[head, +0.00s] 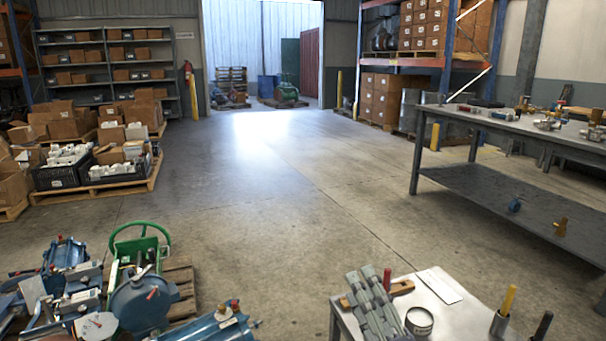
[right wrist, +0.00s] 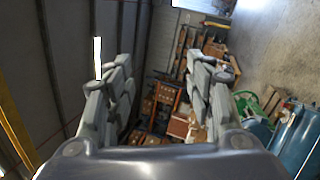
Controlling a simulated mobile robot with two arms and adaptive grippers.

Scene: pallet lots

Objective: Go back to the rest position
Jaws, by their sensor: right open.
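My right gripper (head: 371,300) shows at the bottom of the head view as grey jointed fingers, in front of the small metal-topped table (head: 455,312). In the right wrist view my right gripper (right wrist: 170,68) has its two fingers spread apart with nothing between them. Whether it touches the table I cannot tell. My left gripper is not in view.
A grey workbench (head: 500,125) stands at the right. Cartons on a pallet (head: 95,190) are at the left. The middle floor (head: 270,190) is clear.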

